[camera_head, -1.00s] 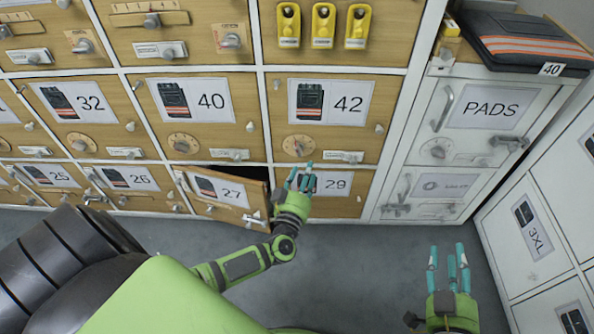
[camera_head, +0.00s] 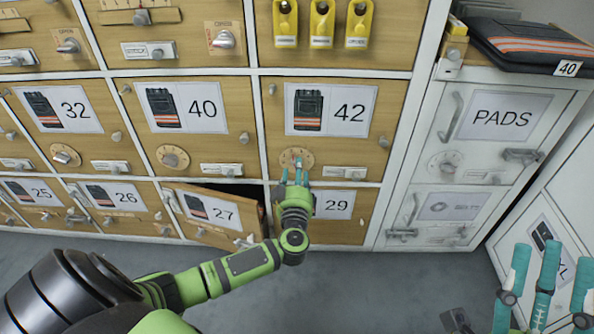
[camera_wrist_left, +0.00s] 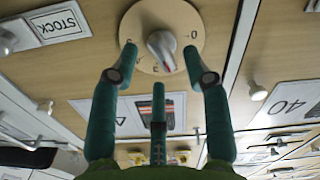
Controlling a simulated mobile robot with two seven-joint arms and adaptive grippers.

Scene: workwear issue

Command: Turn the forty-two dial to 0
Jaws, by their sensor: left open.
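The forty-two dial (camera_head: 297,159) is a round wooden plate with a small grey knob, low on the locker door labelled 42 (camera_head: 360,140). In the left wrist view the dial (camera_wrist_left: 185,22) is close up, and its grey knob (camera_wrist_left: 162,46) sits between my fingertips. The 0 mark shows to the right of the knob there. My left gripper (camera_head: 296,175) is open just below and in front of the dial; its teal fingers flank the knob, and I cannot tell whether they touch it. My right gripper (camera_head: 545,275) is at the lower right, away from the lockers.
The door labelled 27 (camera_head: 215,213) stands ajar, left of my left forearm. Door 40 (camera_head: 205,140) with its own dial is to the left. The white PADS locker (camera_head: 500,118) is to the right.

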